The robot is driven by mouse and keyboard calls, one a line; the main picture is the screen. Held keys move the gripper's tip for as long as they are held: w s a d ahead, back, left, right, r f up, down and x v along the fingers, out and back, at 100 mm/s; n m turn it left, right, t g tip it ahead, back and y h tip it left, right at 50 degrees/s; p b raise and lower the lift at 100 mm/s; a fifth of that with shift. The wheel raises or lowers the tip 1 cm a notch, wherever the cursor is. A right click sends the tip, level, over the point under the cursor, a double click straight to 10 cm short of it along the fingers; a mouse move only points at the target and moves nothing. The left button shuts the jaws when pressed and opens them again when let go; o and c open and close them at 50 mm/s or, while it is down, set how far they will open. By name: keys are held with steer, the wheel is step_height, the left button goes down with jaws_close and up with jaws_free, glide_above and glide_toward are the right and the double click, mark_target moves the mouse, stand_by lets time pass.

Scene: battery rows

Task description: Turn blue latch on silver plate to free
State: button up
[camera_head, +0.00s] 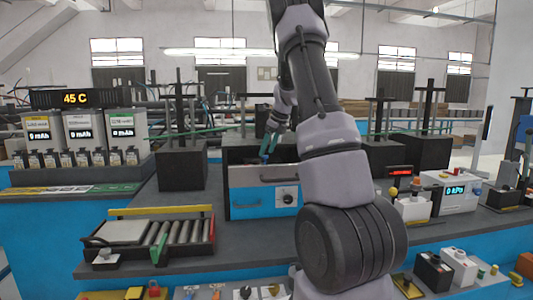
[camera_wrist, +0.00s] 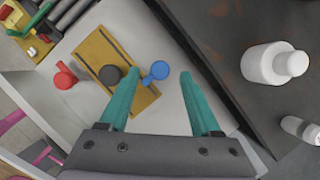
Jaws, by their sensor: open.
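In the wrist view, the blue latch (camera_wrist: 157,72), a round head with a short arm, is at the right of a yellow-brown strip (camera_wrist: 95,45). Around it is a pale silver-grey surface (camera_wrist: 160,35), apparently the silver plate. My gripper (camera_wrist: 158,76) is open, its two teal fingers pointing toward the latch. The latch appears between the fingertips in the picture; contact and height above it cannot be told. In the head view, my gripper (camera_head: 269,147) is over the box with the silver front (camera_head: 260,174), and a small blue part shows below it.
A black knob (camera_wrist: 110,75) and a red latch (camera_wrist: 65,76) lie left of the blue latch. A white bottle-like part (camera_wrist: 270,64) stands on the dark surface at right. In the head view, a roller tray (camera_head: 160,238) is left of the box, and a display unit (camera_head: 452,194) is right.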

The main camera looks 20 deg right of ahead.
steer(key=shift+x, duration=0.85)
jaws_close()
